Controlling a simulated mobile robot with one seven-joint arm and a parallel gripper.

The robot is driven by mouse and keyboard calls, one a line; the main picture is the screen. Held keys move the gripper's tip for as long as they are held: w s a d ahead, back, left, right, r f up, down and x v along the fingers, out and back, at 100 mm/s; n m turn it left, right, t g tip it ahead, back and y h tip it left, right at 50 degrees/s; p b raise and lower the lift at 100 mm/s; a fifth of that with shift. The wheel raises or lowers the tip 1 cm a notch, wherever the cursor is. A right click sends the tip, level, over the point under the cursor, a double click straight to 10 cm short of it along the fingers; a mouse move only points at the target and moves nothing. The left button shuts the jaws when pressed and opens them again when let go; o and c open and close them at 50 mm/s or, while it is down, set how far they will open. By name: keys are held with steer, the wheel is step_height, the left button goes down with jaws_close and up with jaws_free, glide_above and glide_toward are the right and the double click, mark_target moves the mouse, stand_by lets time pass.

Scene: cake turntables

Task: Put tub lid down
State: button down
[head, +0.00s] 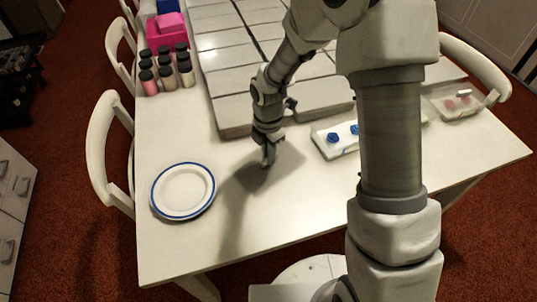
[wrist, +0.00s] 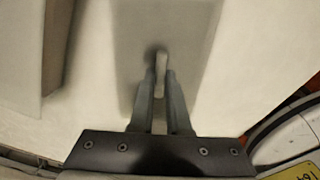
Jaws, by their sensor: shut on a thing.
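My gripper (head: 267,162) is low over the table, between the blue-rimmed plate and the white tray. In the wrist view its two fingers (wrist: 161,82) are shut on a small pale upright piece, which appears to be the grip of the tub lid (wrist: 161,62). A grey, roughly rectangular area spreads under and around the fingers in both views. I cannot tell how much of it is lid and how much shadow, nor whether the lid touches the table. A clear tub (head: 457,103) with pinkish contents stands at the table's right.
A blue-rimmed white plate (head: 183,191) lies to the left. A white tray (head: 325,148) with blue pieces is to the right, partly behind my arm. Large flat pale boxes (head: 225,65) fill the back. Several dark-capped bottles (head: 165,70) stand back left. The front middle table is clear.

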steer(key=shift+r, duration=0.1)
steer(key=c, duration=0.9)
jaws_free()
steer(key=s+d+r+m+t+p, duration=0.1)
steer(key=d+r+m, duration=0.15)
steer(key=r, duration=0.75)
steer(key=s+d+r+m+t+p, duration=0.15)
steer(key=r+m, duration=0.25)
steer(key=r, duration=0.6)
steer(key=s+d+r+m+t, duration=0.1)
steer(key=s+d+r+m, duration=0.1)
steer(key=s+m, duration=0.3)
steer(key=s+d+r+m+t, duration=0.1)
steer(key=s+d+r+m, duration=0.2)
steer(key=s+r+m, duration=0.2)
steer(key=s+d+r+m+t, duration=0.1)
steer(key=s+d+r+m, duration=0.2)
steer(key=s+m, duration=0.3)
steer(key=shift+s+d+r+m, duration=0.1)
steer(key=shift+d+r+m, duration=0.05)
steer(key=shift+m, duration=0.7)
steer(key=shift+d+r+m, duration=0.1)
steer(key=shift+r+m, duration=0.05)
steer(key=shift+m, duration=0.65)
